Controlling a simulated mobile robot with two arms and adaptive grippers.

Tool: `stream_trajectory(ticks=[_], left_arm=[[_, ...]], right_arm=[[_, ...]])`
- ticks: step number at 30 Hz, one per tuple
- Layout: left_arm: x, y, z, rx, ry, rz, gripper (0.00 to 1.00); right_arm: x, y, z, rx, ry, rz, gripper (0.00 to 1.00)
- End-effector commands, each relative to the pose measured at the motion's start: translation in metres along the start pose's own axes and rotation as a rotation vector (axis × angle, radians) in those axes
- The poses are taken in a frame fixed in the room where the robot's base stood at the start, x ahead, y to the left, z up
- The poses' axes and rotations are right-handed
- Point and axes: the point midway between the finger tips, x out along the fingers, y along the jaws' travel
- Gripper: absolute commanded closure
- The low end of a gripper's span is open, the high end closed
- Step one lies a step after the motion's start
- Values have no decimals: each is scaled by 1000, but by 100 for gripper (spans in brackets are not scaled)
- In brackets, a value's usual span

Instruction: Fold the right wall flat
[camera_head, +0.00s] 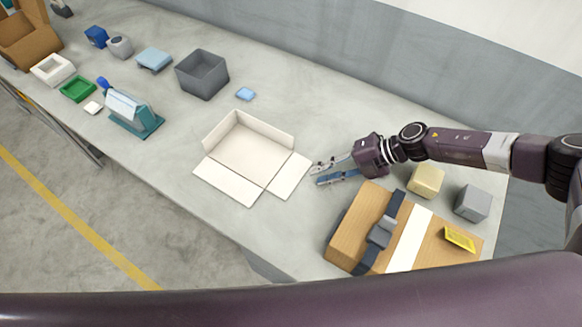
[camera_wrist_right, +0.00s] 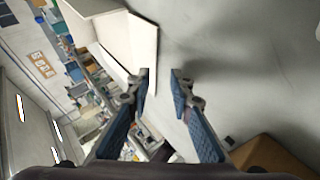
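An open cream-white box (camera_head: 246,150) lies on the grey table. Its left and back walls stand up. Its front wall (camera_head: 228,183) lies folded outward. Its right wall (camera_head: 289,174) is also turned outward and looks flat or nearly flat; I cannot tell whether it fully touches the table. My right gripper (camera_head: 316,175) is open and empty just right of this wall's outer edge, fingers pointing at it. In the right wrist view the open fingers (camera_wrist_right: 160,80) frame bare table, with the right wall (camera_wrist_right: 144,45) by the left fingertip. My left gripper is out of view.
A grey bin (camera_head: 202,75) and a small blue block (camera_head: 245,94) are behind the box.

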Motion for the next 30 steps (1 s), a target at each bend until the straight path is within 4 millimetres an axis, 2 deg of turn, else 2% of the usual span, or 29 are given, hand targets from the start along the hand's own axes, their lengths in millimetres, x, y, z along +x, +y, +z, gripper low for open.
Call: stream_trajectory(ticks=[1, 2, 13, 18, 30], left_arm=[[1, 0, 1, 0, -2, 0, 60], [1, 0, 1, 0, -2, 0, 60], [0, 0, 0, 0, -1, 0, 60], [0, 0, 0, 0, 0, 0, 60], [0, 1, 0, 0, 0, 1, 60]], right_arm=[[-3, -12, 0, 1, -1, -16, 80], [-4, -12, 0, 1, -1, -17, 80], [-55, -2, 1, 1, -4, -8, 80], [-71, 1, 0, 0, -1, -7, 80], [-77, 3, 0, 0, 0, -5, 80]])
